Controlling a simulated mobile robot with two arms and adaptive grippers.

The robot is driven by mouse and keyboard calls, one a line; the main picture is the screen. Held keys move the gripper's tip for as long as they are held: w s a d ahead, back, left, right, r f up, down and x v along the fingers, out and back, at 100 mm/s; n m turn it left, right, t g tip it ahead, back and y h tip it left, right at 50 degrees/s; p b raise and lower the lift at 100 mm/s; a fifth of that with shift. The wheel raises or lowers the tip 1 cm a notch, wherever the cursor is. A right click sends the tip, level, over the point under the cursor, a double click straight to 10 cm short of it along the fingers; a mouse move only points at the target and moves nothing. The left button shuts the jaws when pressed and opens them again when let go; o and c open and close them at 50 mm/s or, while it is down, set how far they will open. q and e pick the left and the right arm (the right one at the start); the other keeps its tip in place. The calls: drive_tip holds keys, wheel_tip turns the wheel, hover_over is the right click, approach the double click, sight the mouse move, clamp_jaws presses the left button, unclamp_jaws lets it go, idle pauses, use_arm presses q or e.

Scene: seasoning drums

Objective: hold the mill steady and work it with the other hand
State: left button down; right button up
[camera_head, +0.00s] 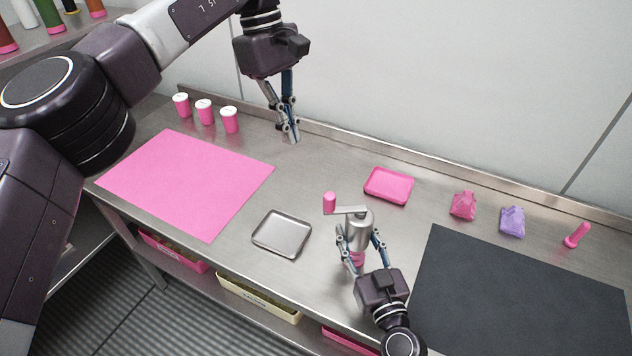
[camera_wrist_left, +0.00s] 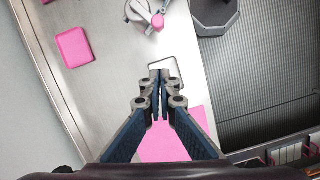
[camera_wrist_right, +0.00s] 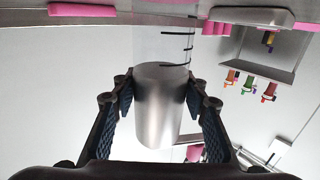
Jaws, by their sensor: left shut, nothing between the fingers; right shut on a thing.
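The mill (camera_head: 360,222) stands upright on the steel counter, a metal cylinder with a pink lower part. Its crank arm (camera_head: 350,210) points left and ends in an upright pink knob (camera_head: 329,203). My right gripper (camera_head: 360,240) is shut around the mill's body from the front; the metal body (camera_wrist_right: 160,110) fills the space between its fingers in the right wrist view. My left gripper (camera_head: 291,138) is shut and empty, raised near the back wall, left of and apart from the mill. The left wrist view shows its closed fingertips (camera_wrist_left: 160,78), with the knob (camera_wrist_left: 158,21) beyond.
An empty steel tray (camera_head: 282,234) lies left of the mill and a pink tray (camera_head: 389,186) behind it. A pink mat (camera_head: 188,183) with white-lidded pots (camera_head: 205,112) behind it is at left.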

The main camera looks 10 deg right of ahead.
use_arm(q)
drive_tip(key=shift+f, duration=0.1)
drive_tip(key=s+d+f, duration=0.4)
drive_tip(key=f, duration=0.5)
drive_tip(key=shift+s+d+f, duration=0.2)
drive_tip(key=shift+s+f, duration=0.05)
drive_tip(key=shift+s, duration=0.1)
